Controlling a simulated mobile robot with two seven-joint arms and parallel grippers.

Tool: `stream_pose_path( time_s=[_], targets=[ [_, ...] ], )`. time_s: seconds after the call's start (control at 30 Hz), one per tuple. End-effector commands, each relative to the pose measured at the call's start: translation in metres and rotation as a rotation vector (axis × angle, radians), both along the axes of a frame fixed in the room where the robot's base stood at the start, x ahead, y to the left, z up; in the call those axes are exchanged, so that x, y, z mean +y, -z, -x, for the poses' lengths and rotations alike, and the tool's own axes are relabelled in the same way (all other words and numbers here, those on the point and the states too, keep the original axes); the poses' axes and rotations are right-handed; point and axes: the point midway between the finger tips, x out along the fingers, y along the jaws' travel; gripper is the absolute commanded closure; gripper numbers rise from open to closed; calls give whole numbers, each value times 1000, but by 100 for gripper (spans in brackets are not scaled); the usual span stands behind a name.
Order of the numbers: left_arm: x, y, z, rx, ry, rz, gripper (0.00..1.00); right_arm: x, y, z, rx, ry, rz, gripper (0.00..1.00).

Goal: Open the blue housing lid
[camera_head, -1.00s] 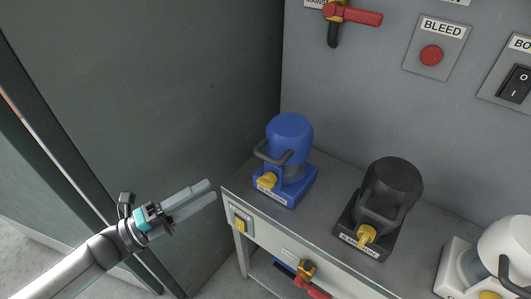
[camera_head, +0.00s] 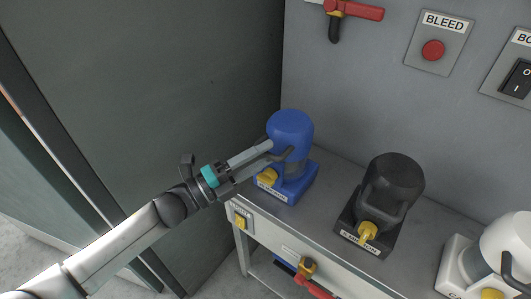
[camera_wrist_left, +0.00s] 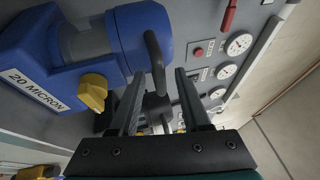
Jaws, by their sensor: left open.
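The blue housing (camera_head: 290,128) stands upright at the left end of the bench, with a rounded blue lid, a dark bar handle and a yellow knob (camera_head: 267,176) on its base. In the left wrist view the housing (camera_wrist_left: 140,30) is at upper left, beside a label reading "20 MICRON". My left gripper (camera_head: 272,152) is at the handle, its fingers open. In the wrist view the dark handle (camera_wrist_left: 155,62) appears in the gap between the fingertips; I cannot tell whether they touch it. The lid looks closed. My right gripper is not in view.
A black housing (camera_head: 391,183) and a white housing (camera_head: 508,243) stand to the right on the grey bench (camera_head: 335,168). The wall behind carries a red-handled valve (camera_head: 355,12) and a BLEED button (camera_head: 433,50). A dark panel (camera_head: 150,80) stands to the left.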

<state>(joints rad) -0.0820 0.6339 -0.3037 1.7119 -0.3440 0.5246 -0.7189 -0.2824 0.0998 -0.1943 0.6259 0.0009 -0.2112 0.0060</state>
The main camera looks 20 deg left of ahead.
Motion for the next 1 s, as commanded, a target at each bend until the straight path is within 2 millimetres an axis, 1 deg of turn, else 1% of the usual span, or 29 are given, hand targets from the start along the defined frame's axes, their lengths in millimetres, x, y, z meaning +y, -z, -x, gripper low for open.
stream_pose_path(
  time_s=[0.2,0.47,0.87,1.0],
  targets=[
    [-7,-2,-7,1,0,1,53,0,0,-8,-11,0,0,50],
    [-7,-2,-7,1,0,1,54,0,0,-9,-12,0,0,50],
    [-7,-2,-7,0,0,0,99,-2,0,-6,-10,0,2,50],
    [-7,-2,-7,0,0,0,100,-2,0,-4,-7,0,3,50]
  ],
)
